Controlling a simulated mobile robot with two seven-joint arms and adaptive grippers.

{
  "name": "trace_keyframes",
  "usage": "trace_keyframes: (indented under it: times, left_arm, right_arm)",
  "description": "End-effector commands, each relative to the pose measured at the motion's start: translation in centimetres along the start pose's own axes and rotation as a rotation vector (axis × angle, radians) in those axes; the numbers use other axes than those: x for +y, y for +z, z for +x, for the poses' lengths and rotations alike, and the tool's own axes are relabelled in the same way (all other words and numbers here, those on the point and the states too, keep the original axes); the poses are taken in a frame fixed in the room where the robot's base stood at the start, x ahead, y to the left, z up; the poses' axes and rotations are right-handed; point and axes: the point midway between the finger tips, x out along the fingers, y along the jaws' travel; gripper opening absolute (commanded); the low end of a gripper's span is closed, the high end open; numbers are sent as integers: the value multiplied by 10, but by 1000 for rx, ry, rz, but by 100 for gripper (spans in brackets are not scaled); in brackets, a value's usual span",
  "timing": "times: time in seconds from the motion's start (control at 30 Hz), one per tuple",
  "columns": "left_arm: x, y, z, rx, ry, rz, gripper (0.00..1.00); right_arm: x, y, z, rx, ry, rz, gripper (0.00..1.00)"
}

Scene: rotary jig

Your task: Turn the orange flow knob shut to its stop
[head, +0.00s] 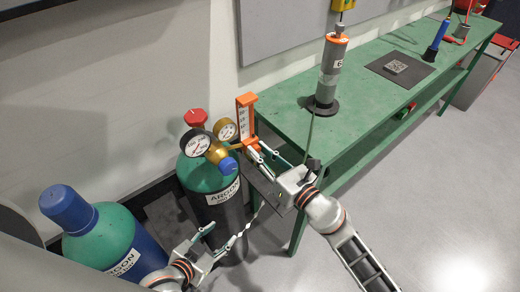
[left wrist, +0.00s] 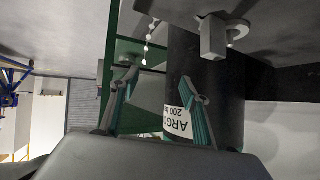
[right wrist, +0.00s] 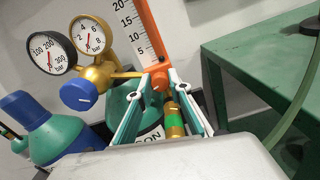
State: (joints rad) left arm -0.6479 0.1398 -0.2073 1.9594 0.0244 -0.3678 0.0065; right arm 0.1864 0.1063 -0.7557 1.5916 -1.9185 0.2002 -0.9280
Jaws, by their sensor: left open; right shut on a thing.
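The orange flow knob (right wrist: 160,77) sits at the foot of the orange-framed flow meter (right wrist: 144,30) on the brass regulator (right wrist: 103,74). My right gripper (right wrist: 157,86) is shut on the knob, its fingertips on either side of it and hiding part of it. In the head view my right gripper (head: 260,156) reaches in from the right to the foot of the flow meter (head: 246,112). My left gripper (head: 226,236) is open and empty, low in front of the green-topped argon cylinder (head: 225,211). The cylinder's label also shows in the left wrist view (left wrist: 179,122).
Two round gauges (head: 196,143) and a blue knob (head: 228,165) are on the regulator. A second argon cylinder with a blue cap (head: 68,207) stands at left. The green bench (head: 370,100) is close on the right, with a grey-and-orange tool (head: 331,72) on it.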

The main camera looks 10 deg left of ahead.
Motion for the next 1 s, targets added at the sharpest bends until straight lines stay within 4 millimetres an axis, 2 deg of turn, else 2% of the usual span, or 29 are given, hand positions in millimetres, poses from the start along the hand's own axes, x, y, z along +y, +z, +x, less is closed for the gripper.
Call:
trace_keyframes:
  times: [0.23, 0.4, 1.0]
  left_arm:
    - [-10, 12, -3, -36, -18, 0, 46]
    - [-10, 19, -4, -52, -20, -3, 46]
    - [-8, 18, -6, -54, -21, -16, 46]
  right_arm:
    - [0, 1, 0, 1, -1, 160, 0]
    - [0, 0, 0, 0, 0, 230, 0]
    - [-1, -1, 0, 1, 0, 275, 0]
